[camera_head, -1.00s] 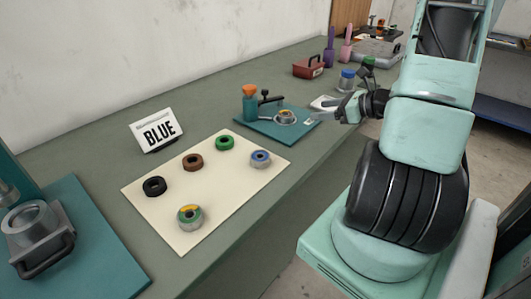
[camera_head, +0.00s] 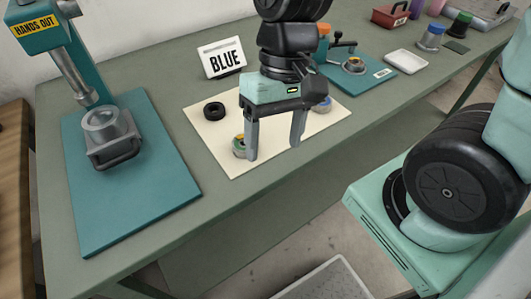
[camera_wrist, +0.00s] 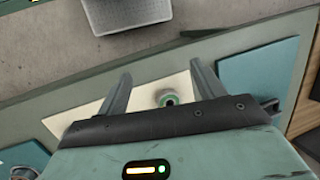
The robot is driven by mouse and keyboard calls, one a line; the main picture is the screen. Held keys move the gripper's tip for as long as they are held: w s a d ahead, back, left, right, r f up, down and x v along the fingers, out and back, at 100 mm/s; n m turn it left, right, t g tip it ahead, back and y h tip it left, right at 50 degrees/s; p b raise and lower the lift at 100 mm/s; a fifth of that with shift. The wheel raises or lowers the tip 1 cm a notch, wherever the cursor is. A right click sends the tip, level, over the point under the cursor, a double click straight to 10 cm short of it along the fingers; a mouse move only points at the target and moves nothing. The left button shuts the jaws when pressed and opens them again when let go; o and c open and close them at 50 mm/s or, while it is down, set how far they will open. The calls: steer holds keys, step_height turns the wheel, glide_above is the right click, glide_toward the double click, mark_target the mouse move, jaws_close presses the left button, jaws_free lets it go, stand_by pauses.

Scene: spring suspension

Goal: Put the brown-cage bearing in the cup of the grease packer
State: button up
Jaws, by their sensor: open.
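My gripper (camera_head: 273,150) is open and points down above the cream mat (camera_head: 222,162), with nothing between its fingers. The wrist view shows the open fingers (camera_wrist: 160,72) over the mat. A green-and-yellow bearing (camera_head: 239,147) sits near the mat's front; it also shows between the fingers in the wrist view (camera_wrist: 167,99), apart from them. The brown ring is hidden behind my gripper in the head view. The grease packer (camera_head: 323,45) stands on a teal board at the back right. Its cup (camera_head: 354,66) shows a yellowish-brown ring, too small to identify.
A black ring (camera_head: 214,110) and a blue ring (camera_head: 322,104) lie on the mat. A BLUE sign (camera_head: 222,58) stands behind it. A press (camera_head: 103,125) on a teal board stands at the left. A white tray (camera_head: 405,61) lies right of the packer.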

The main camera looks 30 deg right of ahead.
steer(key=s+a+n, duration=0.1)
steer(key=n, duration=0.1)
steer(key=s+a+r+n+t+h, duration=0.1)
steer(key=n, duration=0.1)
steer(key=s+a+n+t, duration=0.1)
steer(key=a+n, duration=0.1)
steer(key=n, duration=0.1)
steer(key=shift+s+r+h, duration=0.15)
steer(key=shift+s+h, duration=0.15)
steer(key=shift+h, duration=0.1)
steer(key=shift+r, duration=0.1)
steer(key=shift+r+p, duration=0.55)
steer(key=shift+p, duration=0.1)
